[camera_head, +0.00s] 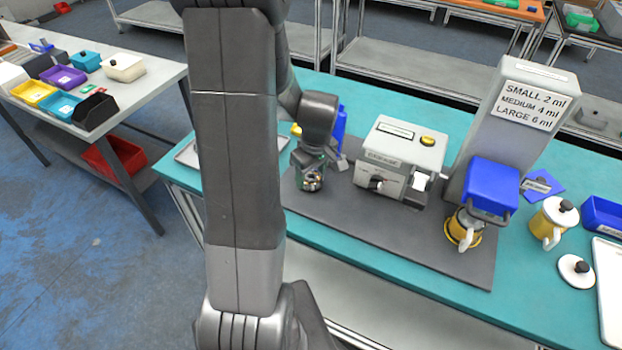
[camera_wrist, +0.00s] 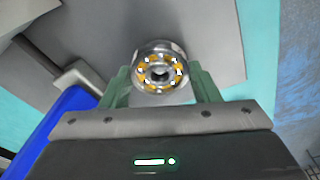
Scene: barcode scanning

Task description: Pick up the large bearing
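The large bearing (camera_wrist: 160,66) is a shiny steel ring with orange-yellow and silver parts around a central hole. In the wrist view it sits between the two green fingers of my gripper (camera_wrist: 160,78), which press close against its left and right sides. In the head view the bearing (camera_head: 312,181) shows below my gripper (camera_head: 311,168), at the left part of the dark grey mat (camera_head: 380,230). I cannot tell whether the bearing rests on the mat or hangs just above it.
A grey machine (camera_head: 400,160) stands right of my gripper, and a blue object (camera_head: 339,125) is close behind it. Farther right are a blue-headed device (camera_head: 490,187), a tall sign column (camera_head: 530,105) and a yellow pot (camera_head: 553,221). The mat's front part is clear.

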